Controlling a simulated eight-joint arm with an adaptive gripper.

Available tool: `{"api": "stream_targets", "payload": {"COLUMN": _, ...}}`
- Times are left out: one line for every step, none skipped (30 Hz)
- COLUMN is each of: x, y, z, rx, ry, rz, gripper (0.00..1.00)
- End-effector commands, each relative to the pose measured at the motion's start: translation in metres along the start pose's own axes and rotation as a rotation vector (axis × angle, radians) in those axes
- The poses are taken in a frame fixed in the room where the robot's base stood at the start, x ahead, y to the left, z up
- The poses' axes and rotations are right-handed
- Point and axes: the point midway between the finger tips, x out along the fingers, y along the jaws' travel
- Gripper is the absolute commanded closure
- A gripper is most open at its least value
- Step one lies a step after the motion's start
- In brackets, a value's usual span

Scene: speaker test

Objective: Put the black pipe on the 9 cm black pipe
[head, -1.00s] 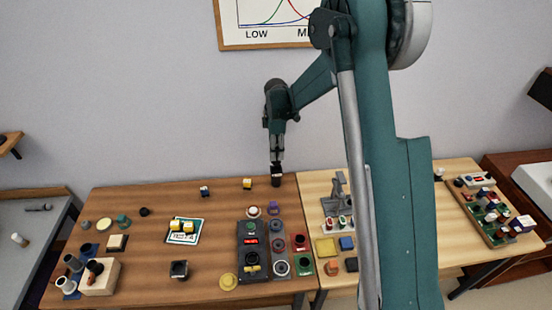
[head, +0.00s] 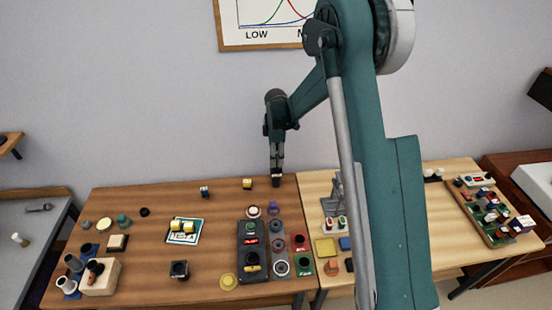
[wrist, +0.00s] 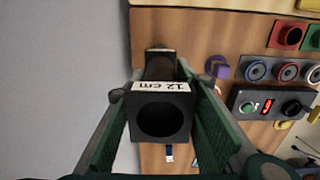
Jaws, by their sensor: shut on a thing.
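My gripper (wrist: 160,118) is shut on a black pipe (wrist: 160,98), with fingers along both sides of it. The pipe has a square end, a round opening facing the wrist camera, and a white label reading "12 cm". Beyond it in the wrist view is a second dark part (wrist: 159,65) with a pale edge. I cannot tell whether this is the 9 cm black pipe or whether it touches the held one. In the head view my gripper (head: 276,168) points down at the table's back edge, with a small black piece (head: 276,182) at its tip. No 9 cm label is readable.
A black control panel (head: 251,247) stands right of centre on the brown table (head: 130,285), with round sockets beside it. A purple ring (wrist: 219,68) is nearby.

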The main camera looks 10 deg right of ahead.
Motion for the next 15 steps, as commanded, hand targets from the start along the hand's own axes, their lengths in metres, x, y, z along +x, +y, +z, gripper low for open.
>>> {"api": "stream_targets", "payload": {"x": -0.0001, "y": 0.0000, "z": 0.0000, "rx": 0.000, "ry": 0.000, "rz": 0.000, "gripper": 0.84}}
{"api": "stream_targets", "payload": {"x": -0.0002, "y": -0.0001, "z": 0.0000, "rx": 0.000, "ry": 0.000, "rz": 0.000, "gripper": 0.84}}
{"api": "stream_targets", "payload": {"x": -0.0001, "y": -0.0001, "z": 0.0000, "rx": 0.000, "ry": 0.000, "rz": 0.000, "gripper": 0.84}}
{"api": "stream_targets", "payload": {"x": 0.0001, "y": -0.0001, "z": 0.0000, "rx": 0.000, "ry": 0.000, "rz": 0.000, "gripper": 0.84}}
{"api": "stream_targets", "payload": {"x": 0.0006, "y": -0.0001, "z": 0.0000, "rx": 0.000, "ry": 0.000, "rz": 0.000, "gripper": 0.84}}
{"api": "stream_targets", "payload": {"x": 0.0016, "y": -0.0001, "z": 0.0000, "rx": 0.000, "ry": 0.000, "rz": 0.000, "gripper": 0.84}}
{"api": "stream_targets", "payload": {"x": 0.0024, "y": -0.0001, "z": 0.0000, "rx": 0.000, "ry": 0.000, "rz": 0.000, "gripper": 0.84}}
{"api": "stream_targets", "payload": {"x": 0.0032, "y": -0.0001, "z": 0.0000, "rx": 0.000, "ry": 0.000, "rz": 0.000, "gripper": 0.84}}
{"api": "stream_targets", "payload": {"x": 0.0041, "y": -0.0001, "z": 0.0000, "rx": 0.000, "ry": 0.000, "rz": 0.000, "gripper": 0.84}}
{"api": "stream_targets", "payload": {"x": 0.0033, "y": -0.0001, "z": 0.0000, "rx": 0.000, "ry": 0.000, "rz": 0.000, "gripper": 0.68}}
{"api": "stream_targets", "payload": {"x": 0.0030, "y": -0.0001, "z": 0.0000, "rx": 0.000, "ry": 0.000, "rz": 0.000, "gripper": 0.64}}
{"api": "stream_targets", "payload": {"x": 0.0029, "y": -0.0001, "z": 0.0000, "rx": 0.000, "ry": 0.000, "rz": 0.000, "gripper": 0.59}}
{"api": "stream_targets", "payload": {"x": 0.0028, "y": -0.0001, "z": 0.0000, "rx": 0.000, "ry": 0.000, "rz": 0.000, "gripper": 0.57}}
{"api": "stream_targets", "payload": {"x": 0.0027, "y": -0.0001, "z": 0.0000, "rx": 0.000, "ry": 0.000, "rz": 0.000, "gripper": 0.57}}
{"api": "stream_targets", "payload": {"x": 0.0027, "y": -0.0001, "z": 0.0000, "rx": 0.000, "ry": 0.000, "rz": 0.000, "gripper": 0.57}}
